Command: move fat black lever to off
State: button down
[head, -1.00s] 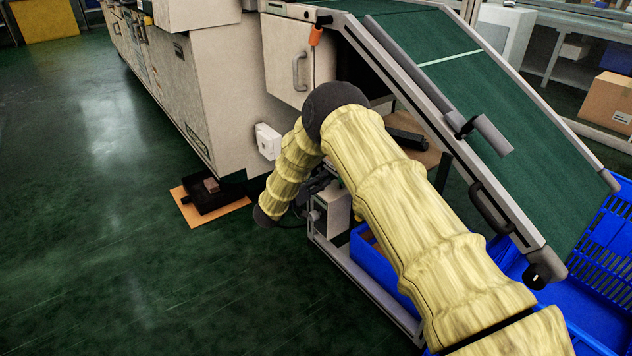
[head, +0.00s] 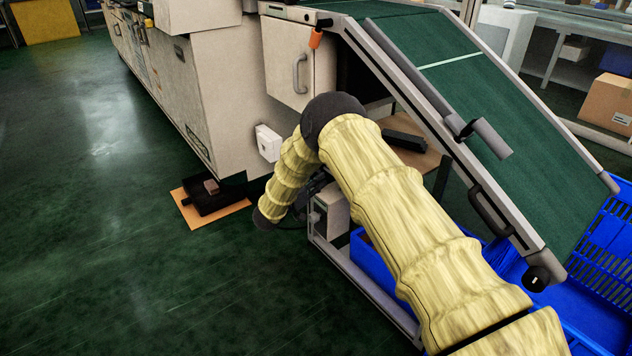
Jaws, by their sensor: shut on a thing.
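My gripper (head: 315,185) shows in part as dark pieces behind and to the right of my yellow-sleeved forearm. It is low beside a small grey box (head: 332,208) on the frame under the conveyor. It is shut on what appears to be the fat black lever at this box. The lever itself is mostly hidden by the gripper and the dark parts around it, so its angle cannot be told.
The sloping green conveyor (head: 500,120) with its grey side rail rises to the right of my arm. The beige machine (head: 225,95) with a white switch box (head: 268,143) stands left of it. Blue crates (head: 590,300) sit at right.

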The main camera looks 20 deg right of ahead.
jog(key=shift+w+a+m+g+h, duration=0.1)
jog(key=shift+w+a+m+h, duration=0.3)
jog(key=shift+m, duration=1.1)
jog(key=shift+w+d+m+g+h, duration=0.15)
jog(key=shift+w+m, duration=0.45)
jog(key=shift+m, duration=0.9)
jog(key=shift+w+a+m+g+h, duration=0.1)
jog(key=shift+w+a+m+h, duration=0.35)
jog(key=shift+m, duration=1.05)
jog(key=shift+d, duration=0.1)
jog(key=c, duration=1.2)
grip_release()
jog(key=shift+r, duration=0.1)
jog(key=v, duration=1.2)
